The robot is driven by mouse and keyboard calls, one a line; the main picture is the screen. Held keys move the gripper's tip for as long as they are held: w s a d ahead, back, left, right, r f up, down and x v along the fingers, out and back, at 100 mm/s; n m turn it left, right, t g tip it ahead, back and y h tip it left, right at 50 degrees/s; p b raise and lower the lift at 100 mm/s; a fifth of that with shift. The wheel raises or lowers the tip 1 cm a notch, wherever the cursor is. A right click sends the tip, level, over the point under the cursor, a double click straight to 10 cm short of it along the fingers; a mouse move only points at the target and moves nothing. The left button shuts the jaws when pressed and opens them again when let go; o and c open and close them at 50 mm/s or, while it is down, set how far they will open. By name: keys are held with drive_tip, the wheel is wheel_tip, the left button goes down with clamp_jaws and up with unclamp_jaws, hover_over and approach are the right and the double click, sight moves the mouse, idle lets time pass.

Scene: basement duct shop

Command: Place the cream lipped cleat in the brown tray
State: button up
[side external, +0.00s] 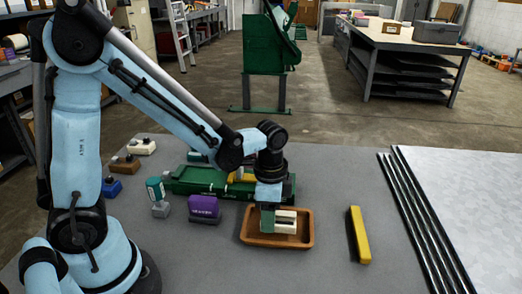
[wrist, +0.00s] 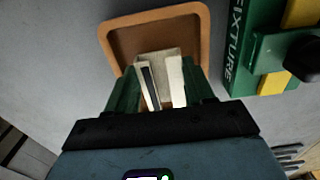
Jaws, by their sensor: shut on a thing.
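The cream lipped cleat (side external: 286,217) is a pale block with a dark slot along it. My gripper (side external: 272,222) is shut on it, pointing down over the brown tray (side external: 275,243). In the wrist view the cleat (wrist: 174,80) sits between the two green fingers of my gripper (wrist: 160,88), and the tray (wrist: 150,17) shows beyond it. The cleat is within the tray's outline in the side view. I cannot tell whether its underside touches the tray floor, because that part is hidden.
A green fixture (side external: 205,181) with yellow parts lies just behind the tray. A purple block (side external: 204,209) stands to the left, and a yellow bar (side external: 359,235) lies to the right. Dark rods (side external: 425,220) run along the bench further right. Bare bench separates tray and yellow bar.

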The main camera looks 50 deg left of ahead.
drive_tip(key=shift+f, duration=0.65)
drive_tip(key=o, duration=1)
drive_tip(key=shift+f, duration=0.15)
drive_tip(key=shift+o, duration=0.2)
wheel_tip(320, 180, up, 12)
drive_tip(key=s+a+n+t, duration=0.4)
drive_tip(key=n+t, duration=0.3)
drive_tip(key=n, duration=0.2)
drive_tip(key=shift+s+r, duration=0.15)
drive_tip(key=shift+r, duration=0.3)
drive_tip(key=shift+a, duration=0.1)
